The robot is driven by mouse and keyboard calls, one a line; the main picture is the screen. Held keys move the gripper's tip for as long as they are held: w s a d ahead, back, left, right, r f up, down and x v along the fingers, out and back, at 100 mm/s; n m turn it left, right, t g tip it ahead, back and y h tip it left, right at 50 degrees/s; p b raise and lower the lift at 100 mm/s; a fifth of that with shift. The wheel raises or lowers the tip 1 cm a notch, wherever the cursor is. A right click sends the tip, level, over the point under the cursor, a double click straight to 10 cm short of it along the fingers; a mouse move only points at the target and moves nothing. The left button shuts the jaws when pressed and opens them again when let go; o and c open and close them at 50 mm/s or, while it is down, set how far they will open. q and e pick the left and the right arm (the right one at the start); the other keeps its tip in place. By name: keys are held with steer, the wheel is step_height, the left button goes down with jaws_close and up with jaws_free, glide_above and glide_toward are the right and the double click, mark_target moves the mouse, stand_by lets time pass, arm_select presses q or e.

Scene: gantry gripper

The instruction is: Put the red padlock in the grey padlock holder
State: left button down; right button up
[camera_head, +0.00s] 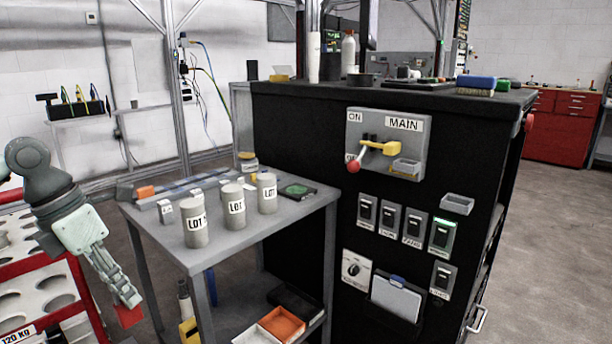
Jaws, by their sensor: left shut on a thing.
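My left gripper (128,298) is at the lower left, pointing down, shut on a red block-like thing. This looks like the red padlock (128,316); only its red body shows, below the fingertips, and its shackle is hidden. It hangs left of the grey side table, well away from the black cabinet. I cannot tell for sure which is the padlock holder. Both look empty. My right gripper is not in view.
The grey side table (310,210) carries several LOT canisters (233,207) and stands between my left gripper and the cabinet (300,130). A red-handled lever (354,165) with a yellow piece (385,148) juts from the MAIN panel. A red rack (80,285) stands at the lower left.

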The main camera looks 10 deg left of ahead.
arm_select(q)
steer(key=w+d+f+m+g+y, duration=0.2)
steer(key=d+f+m, duration=0.2)
steer(key=d+m, duration=0.5)
steer(key=w+d+f+m+g+y, duration=0.2)
steer(key=d+f+m, duration=0.3)
steer(key=m, duration=1.7)
steer(key=d, duration=0.4)
steer(key=shift+w+d+g, duration=0.2)
steer(key=shift+w+g, duration=0.15)
steer(key=shift+g, duration=0.05)
steer(key=shift+s+f, duration=0.1)
